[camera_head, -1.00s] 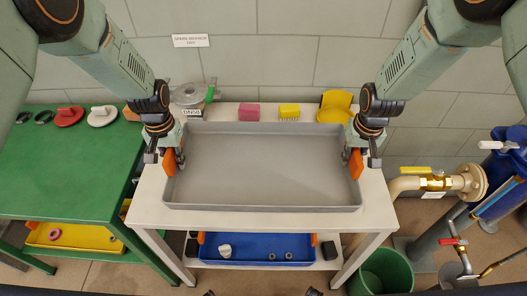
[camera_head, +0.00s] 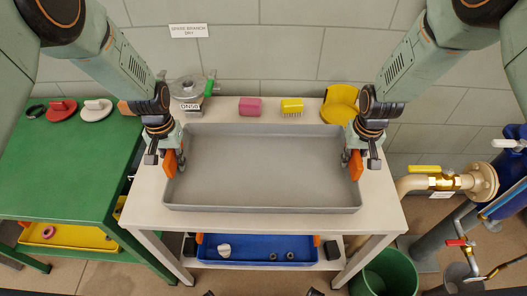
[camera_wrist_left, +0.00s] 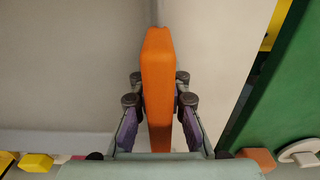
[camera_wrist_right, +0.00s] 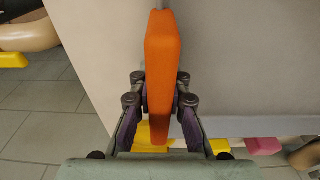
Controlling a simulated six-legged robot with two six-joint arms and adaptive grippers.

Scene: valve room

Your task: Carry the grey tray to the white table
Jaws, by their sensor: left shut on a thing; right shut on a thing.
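The grey tray (camera_head: 262,165) is empty and looks level over the middle of the white table (camera_head: 139,207). I cannot tell whether its underside touches the tabletop. My left gripper (camera_wrist_left: 158,105) is shut on the tray's left orange handle (camera_wrist_left: 158,50), which also shows in the head view (camera_head: 170,164). My right gripper (camera_wrist_right: 160,105) is shut on the tray's right orange handle (camera_wrist_right: 163,45), also seen in the head view (camera_head: 356,166). The tray hides the middle of the tabletop.
A green bench (camera_head: 75,165) stands left, brass valve piping (camera_head: 445,182) right. A blue tray (camera_head: 255,248) sits on the shelf below.

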